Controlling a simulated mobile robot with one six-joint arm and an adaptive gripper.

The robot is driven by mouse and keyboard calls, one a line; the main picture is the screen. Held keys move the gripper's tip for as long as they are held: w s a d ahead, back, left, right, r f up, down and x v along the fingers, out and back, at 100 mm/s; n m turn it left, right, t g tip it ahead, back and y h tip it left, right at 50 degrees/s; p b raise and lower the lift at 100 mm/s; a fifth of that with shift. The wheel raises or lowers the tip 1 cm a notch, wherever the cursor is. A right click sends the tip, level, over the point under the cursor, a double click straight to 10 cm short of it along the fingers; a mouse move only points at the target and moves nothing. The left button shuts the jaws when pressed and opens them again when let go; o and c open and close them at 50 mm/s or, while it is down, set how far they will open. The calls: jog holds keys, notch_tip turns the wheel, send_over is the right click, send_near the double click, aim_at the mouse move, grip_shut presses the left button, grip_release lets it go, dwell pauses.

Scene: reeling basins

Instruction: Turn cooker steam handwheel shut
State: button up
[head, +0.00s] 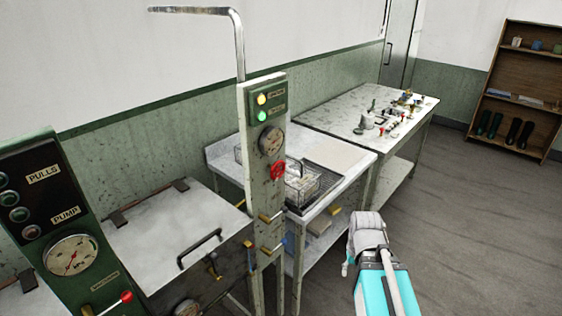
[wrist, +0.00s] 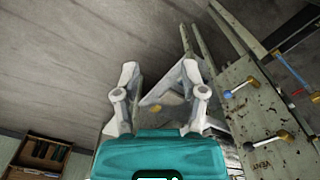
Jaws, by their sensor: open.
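A small red handwheel (head: 277,170) sits on the front of the narrow grey-green valve column (head: 262,215), just below a round gauge (head: 271,140). My gripper (wrist: 160,75) is open and empty in the wrist view, with its two grey fingers spread apart. In the head view my teal and grey arm end is at the lower right, to the right of the column and apart from it. The wrist view shows the column's panel (wrist: 268,120) at right with brass valve levers and a VENT label. Red bits show at its right edge, too small to identify.
A green control panel (head: 70,235) with a gauge and a red lever stands at left, beside a lidded basin (head: 170,235). Behind the column is a table with a wire basket (head: 305,185). A shelf (head: 520,85) with boots stands far right. The floor (head: 470,210) at right is clear.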

jog(key=shift+w, duration=0.15)
jog(key=shift+w+a, duration=0.1)
jog(key=w+a+r+n+t+h, duration=0.55)
jog(key=w+a+n+h, duration=0.4)
jog(key=n, duration=0.55)
jog(key=w+a+r+n+t, duration=0.1)
jog(key=a+r+n+t, duration=0.2)
jog(key=a, duration=0.4)
jog(key=w+a+r+n+t+h, duration=0.1)
jog(key=w+a+r+n+t, duration=0.1)
jog(key=a+r+n, duration=0.3)
jog(key=w+a+r+n+t, duration=0.2)
jog(key=a+r+n+t, duration=0.2)
jog(key=a, duration=0.6)
jog(key=shift+a+r+n+b, duration=0.25)
jog(key=shift+n+b, duration=0.1)
jog(key=shift+n, duration=0.45)
jog(key=shift+d, duration=0.1)
